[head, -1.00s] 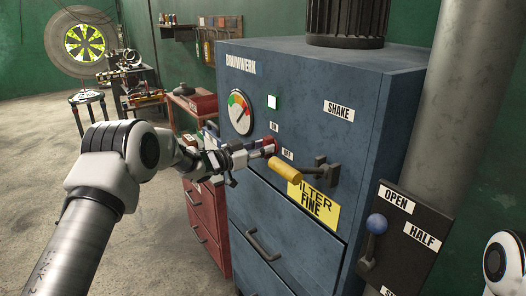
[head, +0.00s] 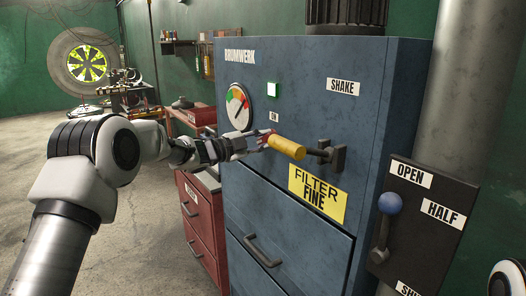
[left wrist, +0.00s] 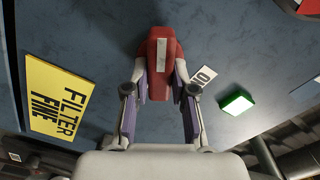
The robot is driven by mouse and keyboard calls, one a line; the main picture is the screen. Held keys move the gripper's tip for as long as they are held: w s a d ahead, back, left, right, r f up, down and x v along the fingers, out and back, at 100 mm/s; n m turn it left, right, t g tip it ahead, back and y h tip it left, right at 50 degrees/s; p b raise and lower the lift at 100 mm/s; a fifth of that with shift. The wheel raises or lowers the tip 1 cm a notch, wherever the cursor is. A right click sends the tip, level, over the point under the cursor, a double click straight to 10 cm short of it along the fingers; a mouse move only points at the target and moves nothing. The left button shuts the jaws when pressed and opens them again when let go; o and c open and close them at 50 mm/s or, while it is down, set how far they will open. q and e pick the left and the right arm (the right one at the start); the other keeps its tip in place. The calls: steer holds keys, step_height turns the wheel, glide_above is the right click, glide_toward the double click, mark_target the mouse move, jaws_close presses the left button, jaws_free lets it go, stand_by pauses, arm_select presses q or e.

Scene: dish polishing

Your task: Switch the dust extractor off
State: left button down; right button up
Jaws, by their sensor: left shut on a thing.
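The dust extractor is the blue cabinet (head: 330,100) filling the middle of the head view. Its red switch knob (left wrist: 163,48), with a pale stripe, shows in the left wrist view; the stripe runs roughly up and down there. My left gripper (left wrist: 160,85) is shut on the knob, with a finger on each side. In the head view my left gripper (head: 262,140) reaches the cabinet front and mostly hides the knob. A square green lamp (head: 272,89) glows above it; it also shows in the left wrist view (left wrist: 237,103). My right gripper is not in view.
A yellow-gripped lever (head: 287,148) sticks out right beside my left gripper. A dial gauge (head: 238,107) is just above left. A drawer handle (head: 262,250) is below. A blue-knobbed lever (head: 390,204) stands on a dark panel at right. A red drawer cabinet (head: 200,225) is at left.

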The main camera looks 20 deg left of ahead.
arm_select(q)
steer(key=m+b, duration=0.3)
steer(key=shift+f+m, duration=0.2)
steer(key=shift+m, duration=0.1)
steer(key=shift+m+b, duration=1.3)
steer(key=shift+b, duration=0.1)
steer(key=c, duration=1)
jaws_free()
steer(key=shift+d, duration=0.15)
steer(key=shift+o, duration=0.2)
steer(key=v, duration=1.2)
